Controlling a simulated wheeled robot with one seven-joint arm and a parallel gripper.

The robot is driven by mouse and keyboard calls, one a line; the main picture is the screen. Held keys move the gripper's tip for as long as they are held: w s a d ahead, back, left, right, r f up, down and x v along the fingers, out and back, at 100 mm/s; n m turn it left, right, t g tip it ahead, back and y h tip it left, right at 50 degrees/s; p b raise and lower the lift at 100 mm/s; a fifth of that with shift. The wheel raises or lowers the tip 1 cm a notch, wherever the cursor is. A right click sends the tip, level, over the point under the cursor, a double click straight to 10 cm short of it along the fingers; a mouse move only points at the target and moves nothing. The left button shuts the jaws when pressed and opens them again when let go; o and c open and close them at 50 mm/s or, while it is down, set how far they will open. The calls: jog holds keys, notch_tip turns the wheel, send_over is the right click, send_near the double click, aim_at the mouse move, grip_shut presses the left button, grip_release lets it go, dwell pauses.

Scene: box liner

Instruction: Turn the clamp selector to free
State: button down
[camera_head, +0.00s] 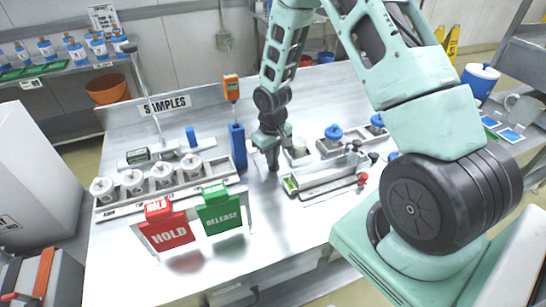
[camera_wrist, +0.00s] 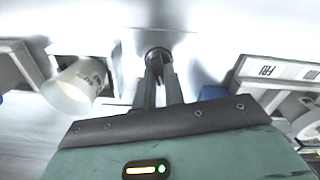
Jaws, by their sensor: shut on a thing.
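My gripper (camera_head: 273,165) points down at the middle of the steel table, just right of the blue upright holder. In the wrist view my gripper (camera_wrist: 160,72) has its two fingers close together on a dark round knob (camera_wrist: 157,51), which I take to be the clamp selector. The fingers hide much of the knob, so I cannot read its setting. In the head view the knob is hidden by the gripper.
A tray of white-lidded jars (camera_head: 163,175) stands left, with a blue holder (camera_head: 238,147) beside the gripper. A red HOLD sign (camera_head: 166,228) and green RELEASE sign (camera_head: 219,212) stand in front. A metal fixture (camera_head: 325,178) lies right. The front table is mostly clear.

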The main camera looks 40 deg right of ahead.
jog(key=shift+n, duration=1.2)
jog(key=c, duration=1.5)
grip_release()
jog(key=shift+r, duration=0.1)
notch_tip(320, 180, up, 17)
jog(key=shift+r+b, duration=0.15)
jog(key=shift+b, duration=1.1)
